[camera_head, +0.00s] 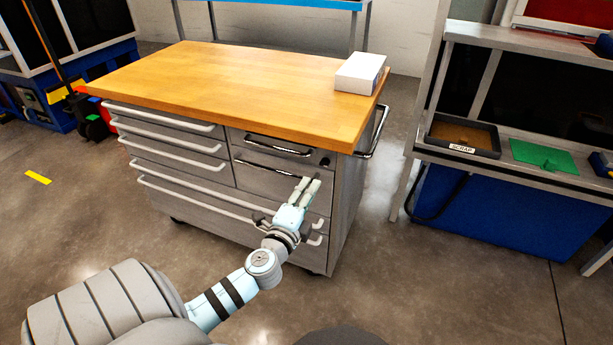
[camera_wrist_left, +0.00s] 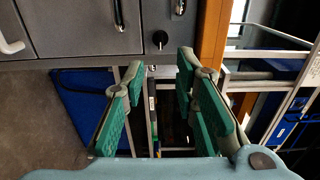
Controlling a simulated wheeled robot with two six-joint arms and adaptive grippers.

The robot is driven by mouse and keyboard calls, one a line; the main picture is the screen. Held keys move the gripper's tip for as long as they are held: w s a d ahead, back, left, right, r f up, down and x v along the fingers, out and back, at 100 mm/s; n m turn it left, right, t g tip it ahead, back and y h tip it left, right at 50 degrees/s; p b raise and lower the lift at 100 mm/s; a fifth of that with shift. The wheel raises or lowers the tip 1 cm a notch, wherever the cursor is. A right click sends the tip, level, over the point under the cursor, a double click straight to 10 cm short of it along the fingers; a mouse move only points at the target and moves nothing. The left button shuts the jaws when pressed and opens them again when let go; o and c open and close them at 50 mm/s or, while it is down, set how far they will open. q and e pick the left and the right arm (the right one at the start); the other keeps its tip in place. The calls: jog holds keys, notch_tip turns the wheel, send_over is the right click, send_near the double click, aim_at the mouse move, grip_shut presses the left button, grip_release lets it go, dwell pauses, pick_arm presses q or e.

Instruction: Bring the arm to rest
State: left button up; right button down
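My left arm reaches in from the lower left in the head view. My left gripper (camera_head: 309,183) is in front of the right-hand drawers of the workbench cabinet (camera_head: 345,195). It also shows in the left wrist view (camera_wrist_left: 160,65), with its two green-padded fingers apart and nothing between them. I cannot tell from the head view how close the fingertips are to the drawer fronts. My right gripper is not in view.
The cabinet has a wooden top (camera_head: 230,85) with a white box (camera_head: 360,73) at its right corner. A bench at right holds a black scrap tray (camera_head: 462,135) and a green mat (camera_head: 543,156). Bare floor (camera_head: 430,280) lies in front.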

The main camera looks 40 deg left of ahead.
pick_arm(q)
jog(key=shift+v, duration=1)
